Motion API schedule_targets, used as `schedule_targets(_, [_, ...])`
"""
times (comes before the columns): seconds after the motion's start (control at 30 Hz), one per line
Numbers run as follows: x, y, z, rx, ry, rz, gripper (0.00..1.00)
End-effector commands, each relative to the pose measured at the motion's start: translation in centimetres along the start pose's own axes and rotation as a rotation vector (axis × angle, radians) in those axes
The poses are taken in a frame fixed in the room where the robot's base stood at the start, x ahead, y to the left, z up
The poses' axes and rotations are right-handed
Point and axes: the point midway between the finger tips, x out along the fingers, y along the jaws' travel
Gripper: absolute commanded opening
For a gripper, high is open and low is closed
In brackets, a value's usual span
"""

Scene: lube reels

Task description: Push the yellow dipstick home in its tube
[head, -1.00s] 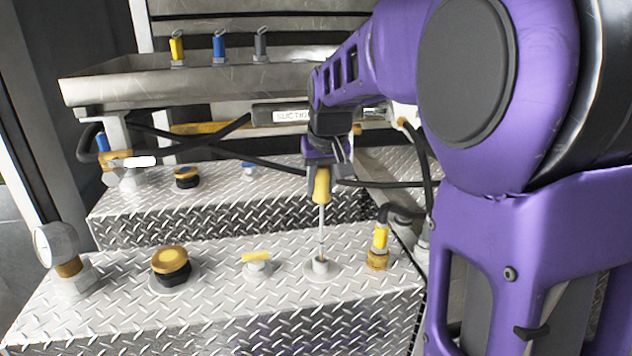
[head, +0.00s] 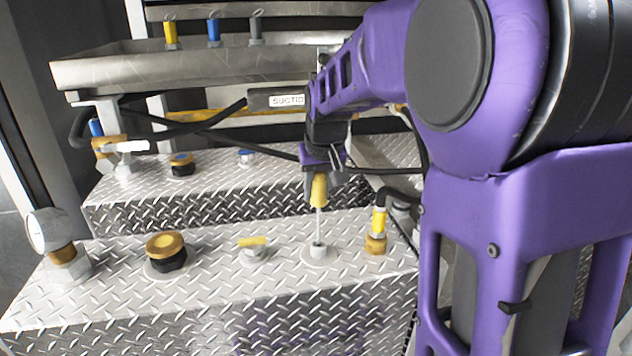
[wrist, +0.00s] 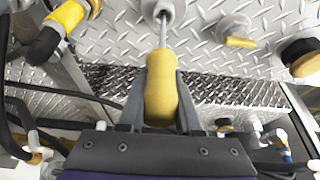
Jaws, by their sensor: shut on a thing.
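The yellow dipstick handle (head: 319,191) is in my gripper (head: 319,180), above the front diamond-plate tank top. A thin metal rod runs straight down from it into the tube (head: 318,251), a short grey collar on a round flange. A length of bare rod shows between handle and tube, so the handle is apart from the collar. In the wrist view the handle (wrist: 161,88) lies between both fingers, and the rod leads to the tube (wrist: 163,10) at the top edge. My gripper is shut on the handle. The rod's lower end is hidden inside the tube.
On the front tank top, a yellow-handled valve (head: 252,245) and a brass-capped filler (head: 166,251) stand left of the tube. A yellow-and-brass hose fitting (head: 377,232) is close on its right. Black hoses and a steel tray (head: 190,65) lie behind.

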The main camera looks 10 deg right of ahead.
Motion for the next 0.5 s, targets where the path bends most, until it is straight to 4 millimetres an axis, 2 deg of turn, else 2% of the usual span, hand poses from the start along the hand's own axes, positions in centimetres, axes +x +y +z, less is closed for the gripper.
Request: schedule_targets(0.5, [3.4, 0.0, 1.4, 0.000, -0.002, 0.000, 0.00])
